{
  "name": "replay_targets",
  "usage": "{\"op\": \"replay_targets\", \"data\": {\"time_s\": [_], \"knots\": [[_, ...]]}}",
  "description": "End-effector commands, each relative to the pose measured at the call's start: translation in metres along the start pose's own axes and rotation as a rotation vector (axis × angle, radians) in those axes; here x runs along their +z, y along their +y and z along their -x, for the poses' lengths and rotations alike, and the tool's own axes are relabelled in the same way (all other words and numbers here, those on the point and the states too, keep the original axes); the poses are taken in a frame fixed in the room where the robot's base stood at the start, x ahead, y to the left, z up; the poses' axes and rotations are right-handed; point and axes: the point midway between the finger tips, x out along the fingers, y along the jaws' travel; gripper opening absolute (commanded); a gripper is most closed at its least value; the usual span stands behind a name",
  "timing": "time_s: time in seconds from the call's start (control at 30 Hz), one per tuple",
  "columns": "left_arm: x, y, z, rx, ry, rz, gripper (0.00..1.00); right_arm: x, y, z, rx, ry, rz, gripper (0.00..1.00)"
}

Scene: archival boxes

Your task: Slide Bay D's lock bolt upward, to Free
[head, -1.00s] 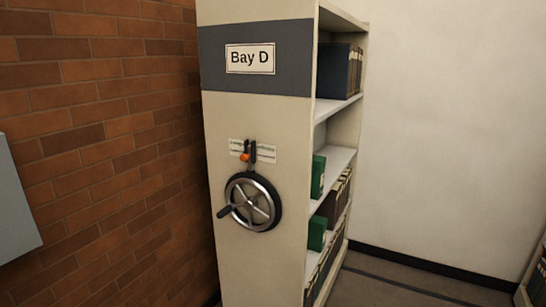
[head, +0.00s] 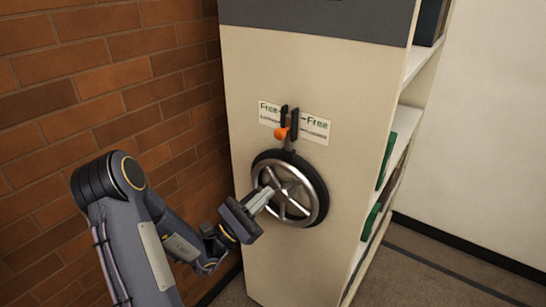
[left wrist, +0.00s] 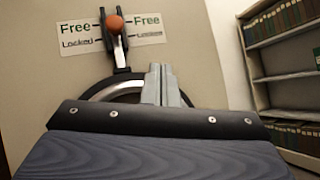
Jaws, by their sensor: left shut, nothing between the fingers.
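Bay D's lock bolt has an orange knob (head: 282,133) and sits in a dark upright bracket (head: 294,122) above the handwheel (head: 312,190). In the left wrist view the knob (left wrist: 115,24) appears level with the word Free on the label (left wrist: 150,28), which also reads Locked lower down. In the head view the knob appears lower against the label (head: 317,126), so I cannot tell the bolt's exact position. My left gripper (head: 262,197) is shut and empty, below the knob and in front of the wheel. Whether it touches the wheel is unclear. My right gripper is out of view.
The cream end panel (head: 250,70) of the bay stands beside a brick wall (head: 60,60) on the left. Open shelves with green boxes (head: 388,160) are on its right side. Floor (head: 420,270) shows at the right.

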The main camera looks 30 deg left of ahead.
Motion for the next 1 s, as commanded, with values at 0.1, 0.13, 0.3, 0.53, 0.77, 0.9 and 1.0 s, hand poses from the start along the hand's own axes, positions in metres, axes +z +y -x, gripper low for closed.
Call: {"op": "replay_targets", "data": {"time_s": [0.1, 0.13, 0.3, 0.53, 0.77, 0.9, 1.0], "knots": [[-0.02, 0.03, 0.024, 0.174, 0.018, -0.01, 0.0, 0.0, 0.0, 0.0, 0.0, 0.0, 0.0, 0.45], [-0.022, 0.035, 0.027, 0.197, 0.02, -0.014, 0.0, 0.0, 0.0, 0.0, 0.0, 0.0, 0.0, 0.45], [-0.024, 0.044, 0.018, 0.231, 0.021, -0.021, 0.0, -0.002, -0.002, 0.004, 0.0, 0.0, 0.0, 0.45], [-0.023, 0.054, -0.028, 0.226, 0.019, -0.02, 0.0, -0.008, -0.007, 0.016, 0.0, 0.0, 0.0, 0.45], [-0.023, 0.064, -0.073, 0.227, 0.021, -0.019, 0.0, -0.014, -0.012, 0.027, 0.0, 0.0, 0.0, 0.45], [-0.007, 0.067, -0.086, 0.227, 0.022, -0.019, 0.0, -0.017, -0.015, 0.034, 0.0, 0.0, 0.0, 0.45], [-0.002, 0.068, -0.092, 0.227, 0.024, -0.019, 0.0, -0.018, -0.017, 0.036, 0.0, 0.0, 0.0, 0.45]]}}
